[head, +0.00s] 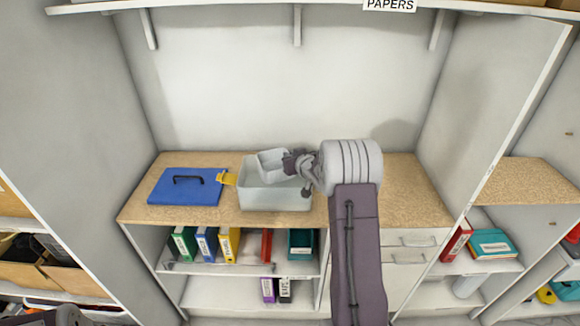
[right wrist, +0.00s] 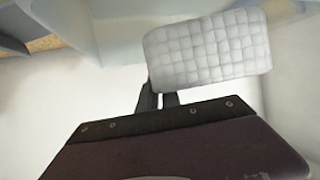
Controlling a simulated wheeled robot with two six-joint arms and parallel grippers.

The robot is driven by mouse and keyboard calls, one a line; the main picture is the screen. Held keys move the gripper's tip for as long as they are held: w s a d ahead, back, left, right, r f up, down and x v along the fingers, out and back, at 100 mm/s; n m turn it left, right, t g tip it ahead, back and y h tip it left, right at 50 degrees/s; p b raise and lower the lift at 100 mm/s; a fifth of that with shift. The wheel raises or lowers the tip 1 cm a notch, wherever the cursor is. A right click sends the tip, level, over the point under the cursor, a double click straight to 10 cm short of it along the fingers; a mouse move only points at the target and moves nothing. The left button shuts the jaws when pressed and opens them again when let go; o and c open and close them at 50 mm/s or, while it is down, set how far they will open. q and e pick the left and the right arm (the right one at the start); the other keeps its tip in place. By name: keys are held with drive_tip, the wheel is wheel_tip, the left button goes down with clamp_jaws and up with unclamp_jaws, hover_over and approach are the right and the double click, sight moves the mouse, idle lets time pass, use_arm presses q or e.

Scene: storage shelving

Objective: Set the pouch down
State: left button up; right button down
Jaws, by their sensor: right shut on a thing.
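The pouch (head: 271,163) is pale grey-white. In the right wrist view the pouch (right wrist: 208,48) shows a quilted surface. My right gripper (head: 292,164) is shut on its edge, and the fingers (right wrist: 160,98) meet its lower left corner in the wrist view. In the head view the pouch appears over the back part of a light grey open bin (head: 272,197) on the wooden counter. I cannot tell whether the pouch touches the bin. My right forearm hides the counter just right of the bin. My left gripper is not in view.
A blue case (head: 184,187) with a dark handle lies left of the bin, with a yellow piece (head: 228,178) between them. The counter (head: 408,188) is bare right of my arm. Side walls enclose the counter. Binders (head: 229,244) stand on the shelf below.

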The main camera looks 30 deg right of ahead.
wheel_tip(320, 180, down, 3)
drive_tip(key=shift+f, duration=0.1)
drive_tip(key=shift+w+f, duration=0.1)
drive_tip(key=shift+f, duration=0.2)
drive_tip(key=shift+f, duration=0.15)
drive_tip(key=shift+f+b, duration=0.45)
drive_tip(key=shift+b, duration=0.1)
drive_tip(key=c, duration=1.6)
unclamp_jaws()
drive_tip(key=shift+r, duration=0.1)
drive_tip(key=shift+o, duration=0.2)
